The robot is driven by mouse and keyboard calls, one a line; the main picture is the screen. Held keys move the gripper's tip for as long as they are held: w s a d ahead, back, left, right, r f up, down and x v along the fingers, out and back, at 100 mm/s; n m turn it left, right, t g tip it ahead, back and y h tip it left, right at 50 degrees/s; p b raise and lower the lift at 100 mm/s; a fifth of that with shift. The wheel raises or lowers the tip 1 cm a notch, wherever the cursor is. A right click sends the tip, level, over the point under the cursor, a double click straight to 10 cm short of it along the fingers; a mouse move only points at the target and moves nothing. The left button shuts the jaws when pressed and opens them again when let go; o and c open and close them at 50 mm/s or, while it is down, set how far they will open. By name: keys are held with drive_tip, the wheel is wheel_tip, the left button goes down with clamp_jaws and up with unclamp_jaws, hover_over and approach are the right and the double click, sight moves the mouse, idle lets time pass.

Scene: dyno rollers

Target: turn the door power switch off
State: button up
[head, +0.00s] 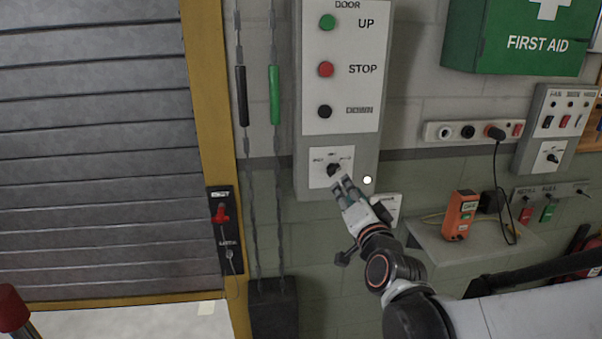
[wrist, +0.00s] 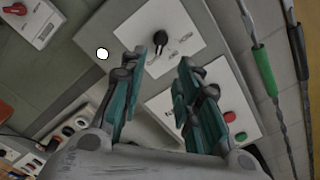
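The door power switch is a black rotary knob (head: 333,170) on a white plate at the bottom of the grey door control panel (head: 310,188). The knob also shows in the wrist view (wrist: 160,37), just beyond the fingertips. Its small position labels are too blurred to read. My gripper (head: 343,183) is just below and right of the knob in the head view. In the wrist view my gripper (wrist: 163,62) has its two teal fingers spread apart with nothing between them. I cannot tell whether a fingertip touches the plate.
Green UP (head: 327,22), red STOP (head: 326,69) and black DOWN (head: 324,111) buttons sit above. Pull chains (head: 275,95) hang left of the panel, beside the roller door (head: 90,150). A shelf (head: 480,241) is at right. A white dot (head: 367,180) shows near the panel's lower right.

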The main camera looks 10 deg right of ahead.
sight(336, 171)
drive_tip(key=w+b, duration=0.2)
drive_tip(key=w, duration=0.8)
clamp_jaws()
